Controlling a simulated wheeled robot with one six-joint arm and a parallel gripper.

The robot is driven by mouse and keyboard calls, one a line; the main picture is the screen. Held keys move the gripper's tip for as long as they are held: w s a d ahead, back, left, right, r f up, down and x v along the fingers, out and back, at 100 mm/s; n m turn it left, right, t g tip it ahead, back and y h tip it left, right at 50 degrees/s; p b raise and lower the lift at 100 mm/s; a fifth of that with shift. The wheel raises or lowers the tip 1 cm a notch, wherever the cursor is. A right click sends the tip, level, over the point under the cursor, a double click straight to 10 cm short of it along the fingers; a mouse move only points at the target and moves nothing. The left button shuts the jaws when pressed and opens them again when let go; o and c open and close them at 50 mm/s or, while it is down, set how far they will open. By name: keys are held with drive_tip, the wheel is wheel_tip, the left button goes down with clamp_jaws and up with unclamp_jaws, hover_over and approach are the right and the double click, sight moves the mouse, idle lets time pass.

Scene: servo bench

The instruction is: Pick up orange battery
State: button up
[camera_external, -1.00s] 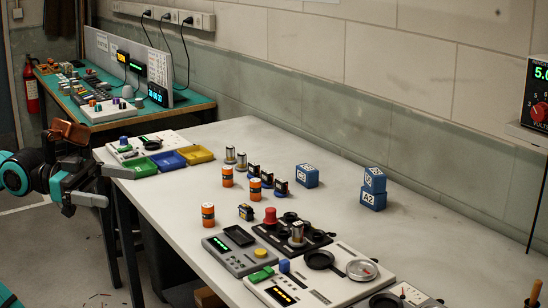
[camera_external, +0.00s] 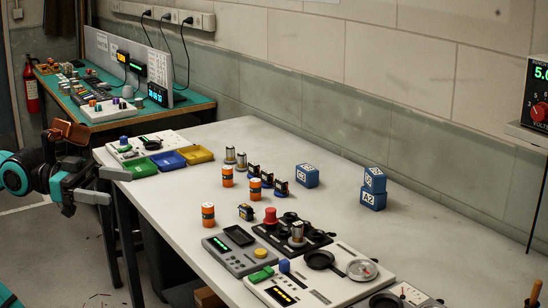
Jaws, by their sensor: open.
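Three orange batteries with black bands and pale tops stand upright on the white bench: one orange battery (camera_external: 228,177) further back, another orange battery (camera_external: 255,190) just right of it, and a third orange battery (camera_external: 208,215) nearer the bench's front edge. My gripper (camera_external: 107,185) is at the left, beside the bench's left front edge and well apart from all the batteries. Its jaws are open and nothing is between them.
Green, blue and yellow trays (camera_external: 169,159) lie at the bench's left end. Silver cells (camera_external: 242,161), small servos (camera_external: 268,180) and blue cubes (camera_external: 307,176) stand near the batteries. A grey meter (camera_external: 241,256) and black board (camera_external: 293,237) fill the front.

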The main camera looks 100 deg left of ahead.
drive_tip(key=c, duration=0.5)
drive_tip(key=w+a+r+g+y, duration=0.25)
drive_tip(key=w+a+g, duration=0.25)
drive_tip(key=w+a, duration=0.6)
drive_tip(key=w+a+f+g+y, duration=0.1)
drive_tip(key=w+a+g, duration=0.1)
drive_tip(key=a, duration=0.5)
drive_tip(key=w+a+g+y, duration=0.1)
drive_tip(key=a+g, duration=0.2)
drive_tip(key=a, duration=0.4)
drive_tip(key=n+g+h, duration=0.1)
drive_tip(key=g+h, duration=0.4)
drive_tip(key=g, duration=0.2)
hover_over(227, 168)
wheel_tip(227, 168, down, 7)
drive_tip(key=shift+y, duration=0.25)
wheel_tip(227, 168, down, 17)
drive_tip(key=shift+a+r, duration=0.15)
drive_tip(key=shift+r, duration=0.05)
